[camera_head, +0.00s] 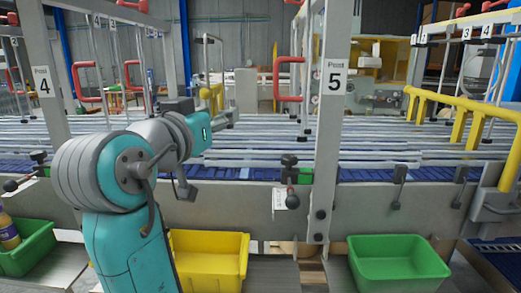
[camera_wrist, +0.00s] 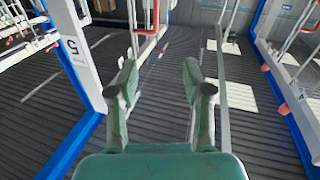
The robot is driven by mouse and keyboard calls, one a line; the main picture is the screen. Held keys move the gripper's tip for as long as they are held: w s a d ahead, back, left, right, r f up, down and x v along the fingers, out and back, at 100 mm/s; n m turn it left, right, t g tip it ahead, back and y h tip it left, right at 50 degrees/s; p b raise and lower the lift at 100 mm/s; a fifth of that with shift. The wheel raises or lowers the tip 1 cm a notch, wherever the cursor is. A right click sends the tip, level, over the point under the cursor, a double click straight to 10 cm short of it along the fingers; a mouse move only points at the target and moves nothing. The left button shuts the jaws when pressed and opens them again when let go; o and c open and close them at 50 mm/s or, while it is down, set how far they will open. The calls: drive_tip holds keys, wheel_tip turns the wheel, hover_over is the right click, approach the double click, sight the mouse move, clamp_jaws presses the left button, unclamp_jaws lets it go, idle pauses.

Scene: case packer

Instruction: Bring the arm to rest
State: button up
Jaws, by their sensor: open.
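My gripper (camera_wrist: 160,68) shows in the wrist view with its two green fingers spread wide apart and nothing between them. Beyond the fingers is a ribbed grey surface, with no object touching them. In the head view my teal and grey arm is raised and bent at the left, in front of the conveyor (camera_head: 390,150). Its wrist points away to the right above the conveyor's near edge. The fingertips are hard to make out in the head view.
A post marked 5 (camera_head: 333,110) stands right of my wrist; a post marked 4 (camera_head: 48,90) stands left. Below are a yellow bin (camera_head: 208,262), a green bin (camera_head: 400,265) and a left green bin (camera_head: 30,255) holding a bottle (camera_head: 8,232). A yellow rail (camera_head: 460,108) is at right.

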drive_tip(key=w+d+f+n+y, duration=0.2)
drive_tip(key=f+n, duration=0.1)
drive_tip(key=f, duration=0.9)
drive_tip(key=w+d+f+n+y, duration=0.1)
drive_tip(key=d+f+n, duration=0.15)
drive_tip(key=f, duration=0.95)
drive_tip(key=s+d+f+n+y, duration=0.1)
drive_tip(key=s+d+f, duration=0.2)
drive_tip(key=f, duration=0.4)
drive_tip(key=s+d+f+n+y, duration=0.1)
drive_tip(key=s+d+f, duration=0.25)
drive_tip(key=f, duration=0.45)
drive_tip(key=s+d+f+n+y, duration=0.1)
drive_tip(key=s+d+f, duration=0.25)
drive_tip(key=f, duration=0.35)
drive_tip(key=s+d+f+m+g+y, duration=0.1)
drive_tip(key=s+d+f, duration=0.3)
drive_tip(key=s, duration=0.5)
drive_tip(key=s+d+f+g, duration=0.1)
drive_tip(key=s+d+f, duration=0.2)
drive_tip(key=s+f, duration=0.45)
drive_tip(key=s+d+r+m, duration=0.2)
drive_tip(key=s, duration=0.9)
drive_tip(key=s+d+r+m+h, duration=0.1)
drive_tip(key=s+d+r+m, duration=0.1)
drive_tip(key=s, duration=1)
drive_tip(key=shift+s+d+r+g, duration=0.15)
drive_tip(key=shift+d+r+g, duration=0.15)
drive_tip(key=shift+d+r, duration=0.25)
